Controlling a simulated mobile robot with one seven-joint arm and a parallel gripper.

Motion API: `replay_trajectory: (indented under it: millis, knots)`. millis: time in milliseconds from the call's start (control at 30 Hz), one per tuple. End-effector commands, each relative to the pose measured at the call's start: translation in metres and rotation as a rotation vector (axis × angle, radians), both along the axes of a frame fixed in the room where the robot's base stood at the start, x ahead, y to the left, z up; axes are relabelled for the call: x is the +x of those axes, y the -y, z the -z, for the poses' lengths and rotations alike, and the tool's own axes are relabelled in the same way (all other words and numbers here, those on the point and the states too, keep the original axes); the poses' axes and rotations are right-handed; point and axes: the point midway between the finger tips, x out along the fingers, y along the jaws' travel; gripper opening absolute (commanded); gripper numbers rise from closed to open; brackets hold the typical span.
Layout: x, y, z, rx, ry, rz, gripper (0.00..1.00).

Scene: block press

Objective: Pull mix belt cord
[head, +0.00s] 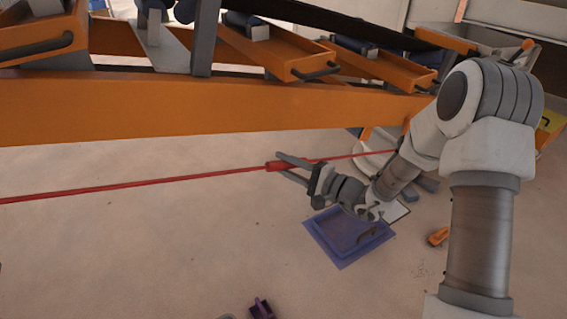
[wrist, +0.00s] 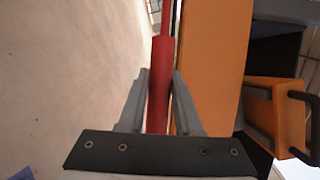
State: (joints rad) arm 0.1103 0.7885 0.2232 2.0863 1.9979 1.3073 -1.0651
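A red cord (head: 150,185) runs nearly level below the orange beam in the head view. It has a thicker red handle (head: 276,166), also seen in the wrist view (wrist: 160,80). My gripper (head: 295,170) reaches in from the right with its fingers on either side of this handle. In the wrist view, my gripper (wrist: 160,85) has the handle between its two grey fingers, with narrow gaps beside it. The fingers look open, not clamped. The black palm hides the near end of the handle.
The orange conveyor frame (head: 210,108) with orange trays (head: 285,58) lies above and behind the cord. A blue-purple tray (head: 340,250) sits on the floor below my gripper. An orange piece (head: 438,237) and a dark purple piece (head: 262,309) lie on the floor. The left floor is clear.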

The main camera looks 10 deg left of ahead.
Motion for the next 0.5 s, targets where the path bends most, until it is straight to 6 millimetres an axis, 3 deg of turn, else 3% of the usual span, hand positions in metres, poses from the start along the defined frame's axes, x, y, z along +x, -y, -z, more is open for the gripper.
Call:
replay_trajectory:
  millis: [33, 167, 500]
  knots:
    - [0.0007, 0.0003, -0.0001, 0.000, 0.000, 0.002, 0.41]
    - [0.0006, 0.0002, -0.0001, 0.001, 0.000, 0.001, 0.62]
    - [-0.0007, 0.0031, -0.0003, 0.000, 0.000, 0.001, 0.62]
